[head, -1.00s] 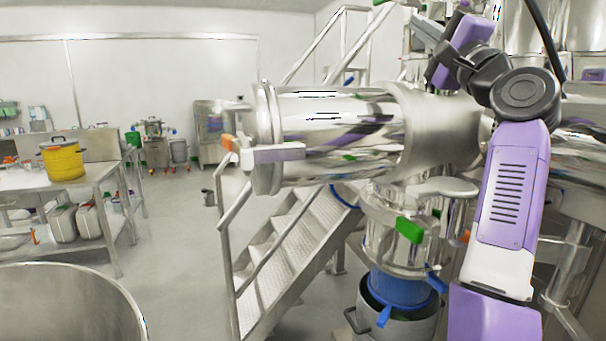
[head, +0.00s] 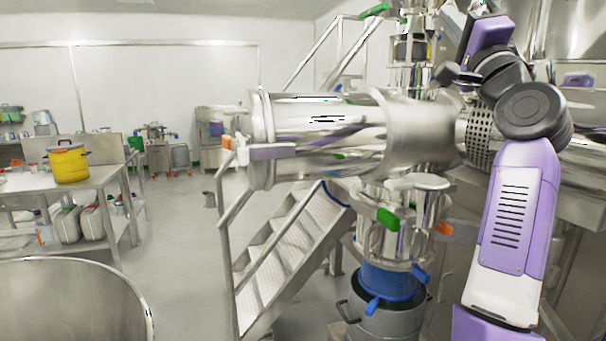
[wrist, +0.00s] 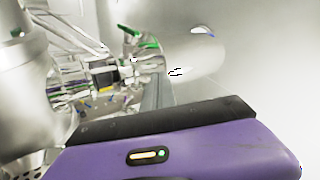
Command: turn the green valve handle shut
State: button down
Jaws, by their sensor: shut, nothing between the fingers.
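A green handle (head: 375,10) sticks out to the left near the top of a steel vertical pipe assembly in the head view. A second green handle (head: 388,219) is on the steel fitting below the large horizontal cylinder. In the wrist view a green handle (wrist: 130,34) shows beyond my gripper, on shiny pipework; I cannot tell for certain which handle it is. My gripper (wrist: 156,90) is shut and empty, its grey fingers pointing toward the pipework and apart from the green handle. The gripper end is not clear in the head view.
The steel horizontal cylinder (head: 330,140) lies across the middle. Metal stairs (head: 285,240) with rails stand below and behind it. A large steel drum (head: 70,300) is at the front left. A table (head: 100,178) holds a yellow pot (head: 67,162). The floor between is clear.

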jog(key=s+f+n+g+h, duration=0.1)
jog(key=s+f+n+h, duration=0.3)
jog(key=f, duration=0.9)
jog(key=s+f+n+y, duration=0.1)
jog(key=s+f, duration=0.5)
jog(key=f, duration=0.7)
jog(key=s+f+n+g+h, duration=0.1)
jog(key=s+f+n+h, duration=0.3)
jog(key=f, duration=0.9)
jog(key=s+a+f+n+g+y, duration=0.1)
jog(key=s+f+g, duration=0.2)
jog(key=s+f, duration=0.5)
jog(key=s+a+f+n+g+y, duration=0.1)
jog(key=s+f, duration=0.7)
jog(key=s, duration=1.1)
jog(key=s+a+f+n+g+y, duration=0.1)
jog(key=s+a+f+n+g, duration=0.1)
jog(key=s+f, duration=0.6)
jog(key=s+a+g, duration=0.1)
jog(key=s+g, duration=0.1)
jog(key=s, duration=0.4)
jog(key=shift+a+n+g+y, duration=0.15)
jog(key=shift+n+g+y, duration=0.15)
jog(key=shift+g+y, duration=0.1)
jog(key=shift+s, duration=0.1)
